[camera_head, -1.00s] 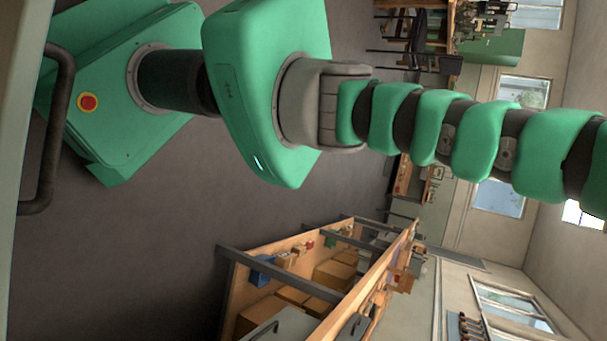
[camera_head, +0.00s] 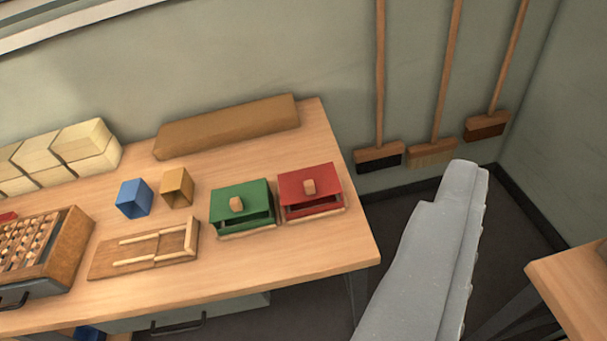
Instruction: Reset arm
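A pale grey piece with a ridged right edge (camera_head: 432,255) rises from the bottom right of the picture. It looks like part of my gripper, seen from the side. Only one such piece shows, so I cannot tell whether the gripper is open or shut, and I see nothing held at its tip. It stands in front of the gap to the right of the wooden workbench (camera_head: 235,275). On the bench are a green box (camera_head: 242,203) and a red box (camera_head: 310,191), each with a wooden knob on its lid.
Another table (camera_head: 575,285) stands right.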

